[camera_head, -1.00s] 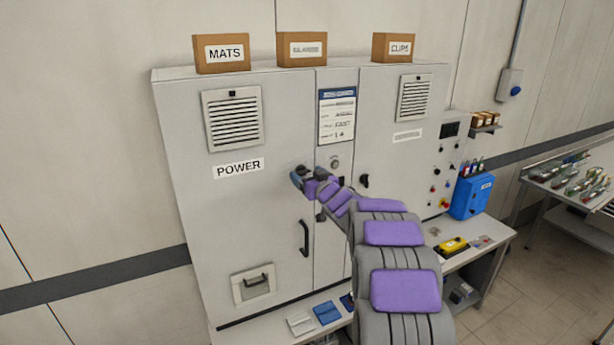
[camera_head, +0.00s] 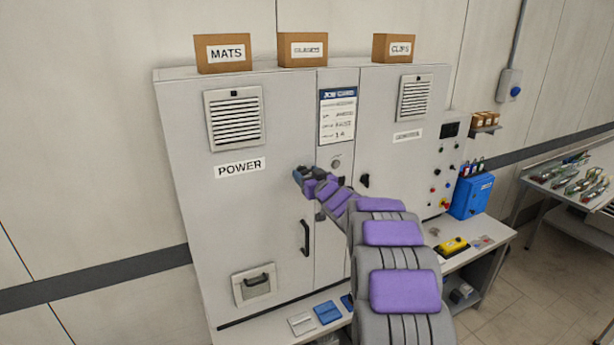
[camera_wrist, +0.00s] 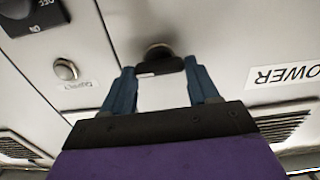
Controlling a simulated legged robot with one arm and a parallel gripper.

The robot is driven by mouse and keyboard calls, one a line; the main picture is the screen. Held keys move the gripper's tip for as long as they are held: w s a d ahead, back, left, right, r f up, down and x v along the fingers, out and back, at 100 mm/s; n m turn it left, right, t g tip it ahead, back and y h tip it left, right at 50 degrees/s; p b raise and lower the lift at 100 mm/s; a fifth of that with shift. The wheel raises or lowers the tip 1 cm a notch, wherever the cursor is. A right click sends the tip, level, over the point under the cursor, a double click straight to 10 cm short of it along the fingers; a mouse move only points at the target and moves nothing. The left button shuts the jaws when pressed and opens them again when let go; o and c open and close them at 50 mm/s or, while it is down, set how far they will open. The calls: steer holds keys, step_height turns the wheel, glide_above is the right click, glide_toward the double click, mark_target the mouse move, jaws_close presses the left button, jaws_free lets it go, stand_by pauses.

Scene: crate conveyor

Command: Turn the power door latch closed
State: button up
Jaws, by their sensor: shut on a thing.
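The power door (camera_head: 240,205) is the left door of the grey cabinet and carries a "POWER" label (camera_head: 240,168); it looks shut. Its latch shows in the wrist view as a dark bar (camera_wrist: 160,66) on a round base, between my fingers. My gripper (camera_wrist: 162,85) is shut on the latch, one blue finger at each end of the bar. In the head view my gripper (camera_head: 302,175) is at the door's right edge and mostly hides the latch. The wrist view is turned over, with the label (camera_wrist: 285,76) upside down.
A black door handle (camera_head: 305,238) is below my gripper. The right door has its own dark latch (camera_head: 365,181). A round silver knob (camera_wrist: 66,69) and a dark OFF switch (camera_wrist: 35,15) are on the panel between. Boxes (camera_head: 225,54) stand on top.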

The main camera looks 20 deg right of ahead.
steer(key=shift+f, duration=0.15)
steer(key=n+b, duration=0.2)
steer(key=n, duration=0.3)
steer(key=shift+f+b, duration=0.1)
steer(key=shift+b, duration=0.25)
steer(key=shift+a+f+n+b, duration=0.1)
steer(key=shift+f+n+b, duration=0.1)
steer(key=shift+n+b, duration=2.4)
steer(key=shift+a+f+n+b, duration=0.15)
steer(key=shift+n+b, duration=1.2)
steer(key=shift+n, duration=2.35)
steer(key=o, duration=1.1)
steer(key=shift+w+d, duration=0.1)
steer(key=shift+c, duration=0.2)
steer(key=shift+r, duration=0.2)
